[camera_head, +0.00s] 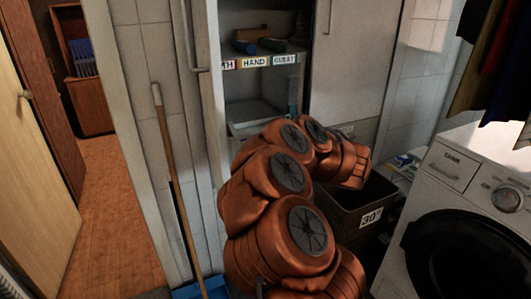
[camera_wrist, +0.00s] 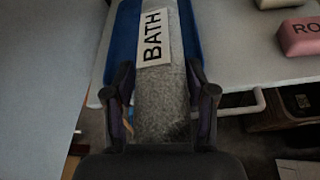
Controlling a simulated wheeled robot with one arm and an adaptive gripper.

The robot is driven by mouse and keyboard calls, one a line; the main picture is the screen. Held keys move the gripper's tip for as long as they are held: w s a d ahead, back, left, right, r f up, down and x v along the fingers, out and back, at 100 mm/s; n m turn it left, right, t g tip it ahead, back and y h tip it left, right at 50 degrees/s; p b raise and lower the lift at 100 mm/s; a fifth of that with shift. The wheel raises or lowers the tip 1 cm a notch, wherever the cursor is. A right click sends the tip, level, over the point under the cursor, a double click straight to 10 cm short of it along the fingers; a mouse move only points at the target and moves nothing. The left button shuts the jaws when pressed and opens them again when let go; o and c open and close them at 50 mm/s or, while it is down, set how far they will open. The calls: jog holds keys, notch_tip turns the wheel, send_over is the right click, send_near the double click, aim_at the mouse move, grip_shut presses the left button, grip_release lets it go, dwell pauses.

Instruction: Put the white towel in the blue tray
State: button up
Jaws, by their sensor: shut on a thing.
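In the wrist view a pale grey, fuzzy towel (camera_wrist: 160,90), which I take for the white towel in shade, runs between the fingers of my gripper (camera_wrist: 162,100), which is shut on it. A white tag (camera_wrist: 153,38) reading BATH lies at its far part. Blue strips (camera_wrist: 122,45) flank the towel on both sides; I cannot tell whether they belong to the blue tray. The towel's near end is hidden by my gripper. In the head view my orange arm hides most of the gripper and the towel.
A pale shelf (camera_wrist: 245,55) carries a pink block (camera_wrist: 298,38) marked RO at its right. In the head view an open cupboard has a shelf (camera_head: 262,61) with HAND and GUEST labels. A dark bin (camera_head: 345,212) marked 30 and a washer (camera_head: 460,180) stand right. A wooden pole (camera_head: 178,180) leans left.

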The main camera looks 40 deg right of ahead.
jog(key=w, duration=0.4)
jog(key=w+d+p, duration=0.1)
jog(key=w, duration=0.3)
jog(key=w+f+p, duration=0.1)
jog(key=w, duration=0.3)
jog(key=shift+w+d, duration=0.1)
jog(key=shift+d, duration=0.15)
jog(key=shift+f, duration=1.8)
jog(key=shift+d+f, duration=0.1)
jog(key=shift+f, duration=0.05)
jog(key=o, duration=1.2)
jog(key=shift+s+r+p, duration=0.2)
jog(key=shift+p, duration=0.1)
